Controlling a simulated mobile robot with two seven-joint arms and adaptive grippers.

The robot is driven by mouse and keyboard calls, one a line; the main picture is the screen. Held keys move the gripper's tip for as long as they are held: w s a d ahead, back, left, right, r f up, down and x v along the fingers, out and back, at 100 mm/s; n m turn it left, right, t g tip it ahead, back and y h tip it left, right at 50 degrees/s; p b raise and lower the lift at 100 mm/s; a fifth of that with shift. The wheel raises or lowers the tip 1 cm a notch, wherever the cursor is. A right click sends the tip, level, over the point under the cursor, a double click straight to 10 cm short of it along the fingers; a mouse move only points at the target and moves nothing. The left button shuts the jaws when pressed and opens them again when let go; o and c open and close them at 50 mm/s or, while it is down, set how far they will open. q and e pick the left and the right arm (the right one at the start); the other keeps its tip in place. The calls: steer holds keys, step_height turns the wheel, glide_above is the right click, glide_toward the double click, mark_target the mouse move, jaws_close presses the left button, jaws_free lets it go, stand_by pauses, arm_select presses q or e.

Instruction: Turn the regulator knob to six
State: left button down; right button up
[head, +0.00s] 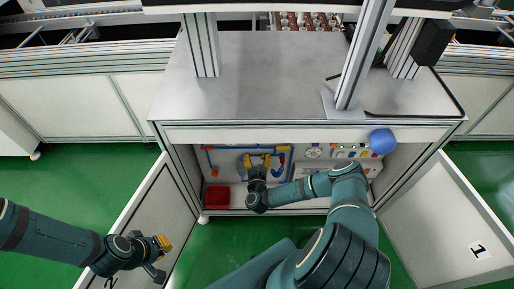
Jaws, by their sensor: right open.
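A pale round dial (313,152) with dark marks is on the back panel inside the open cabinet, right of my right gripper. I cannot tell for sure whether it is the regulator, and no number is readable. My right gripper (257,161) reaches into the cabinet and is open in front of the blue and yellow pipework (222,150). It covers part of the panel there, so a knob behind it would be hidden. My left gripper (163,258) is outside, low at the left by the open left door, with its fingers apart and empty.
A red bin (217,197) sits on the cabinet floor at the left. A blue ball-like object (382,140) is at the right under the tabletop (265,85). A door marked 1 (440,222) stands open at the right. A control panel (352,153) is beside the dial.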

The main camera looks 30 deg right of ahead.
steer(key=shift+v, duration=1.7)
